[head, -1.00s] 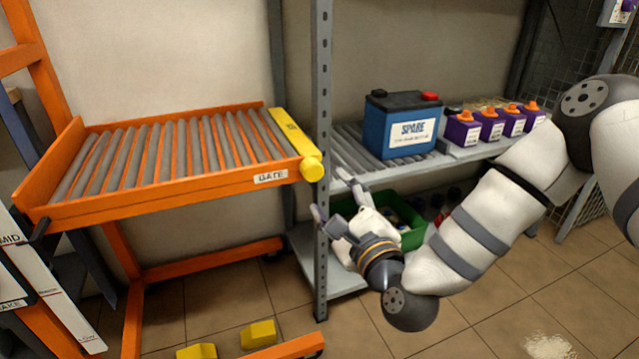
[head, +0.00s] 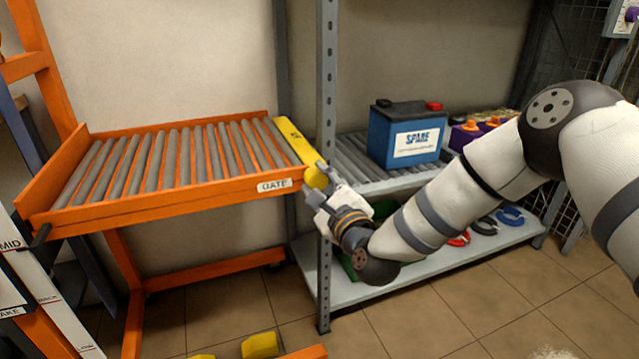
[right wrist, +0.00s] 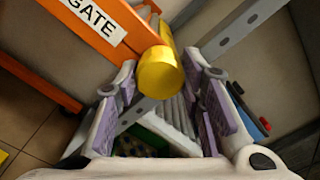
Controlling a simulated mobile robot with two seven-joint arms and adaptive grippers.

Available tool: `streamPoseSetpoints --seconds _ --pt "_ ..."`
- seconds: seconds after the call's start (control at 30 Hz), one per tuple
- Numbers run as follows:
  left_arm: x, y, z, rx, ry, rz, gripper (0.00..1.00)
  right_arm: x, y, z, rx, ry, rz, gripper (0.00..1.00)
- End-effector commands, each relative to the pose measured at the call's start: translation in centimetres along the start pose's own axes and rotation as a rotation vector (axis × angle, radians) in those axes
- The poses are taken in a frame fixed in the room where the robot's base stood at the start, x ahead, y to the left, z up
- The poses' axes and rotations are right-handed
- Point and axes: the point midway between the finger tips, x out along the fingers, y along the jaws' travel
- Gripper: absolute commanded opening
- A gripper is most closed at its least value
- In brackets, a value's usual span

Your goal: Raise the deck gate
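The deck gate (head: 293,139) is a yellow bar lying along the right end of the orange roller deck (head: 150,208), beside a white GATE label (head: 273,186). A round yellow knob (head: 316,178) sits at its near end, partly behind my right gripper (head: 317,181) in the head view. In the right wrist view the knob (right wrist: 160,72) is between the spread fingertips of my right gripper (right wrist: 162,78). The fingers are open on either side of it; I cannot tell whether either touches. My left gripper is not in view.
A grey shelf upright (head: 325,90) stands just right of the gate, close to my gripper. A blue SPARE battery (head: 405,135) stands on the upper shelf behind my right arm. Yellow blocks (head: 260,345) lie low near the deck's orange base.

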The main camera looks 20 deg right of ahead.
Motion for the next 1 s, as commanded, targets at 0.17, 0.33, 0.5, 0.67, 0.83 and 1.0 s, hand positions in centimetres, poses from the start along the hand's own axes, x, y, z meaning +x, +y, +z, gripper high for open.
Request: streamPoseSetpoints --seconds 0.17,0.33,0.5,0.67,0.83,1.0 --pt "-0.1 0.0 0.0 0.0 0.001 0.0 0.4 0.0 0.0 0.0 -0.009 0.001 0.0 0.08" --pt "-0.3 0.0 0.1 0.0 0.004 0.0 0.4 0.0 -0.1 0.0 -0.061 0.001 -0.001 0.08" --pt "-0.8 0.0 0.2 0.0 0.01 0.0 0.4 0.0 -0.1 0.1 -0.171 0.001 -0.001 0.08" --pt "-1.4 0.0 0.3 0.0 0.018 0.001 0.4 0.0 -0.1 0.1 -0.315 0.001 -0.001 0.08" --pt "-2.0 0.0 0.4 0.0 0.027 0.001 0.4 0.0 -0.2 0.1 -0.479 0.001 -0.001 0.08" --pt "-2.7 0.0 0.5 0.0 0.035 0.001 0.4 0.0 -0.2 0.1 -0.64 0.001 -0.001 0.08"
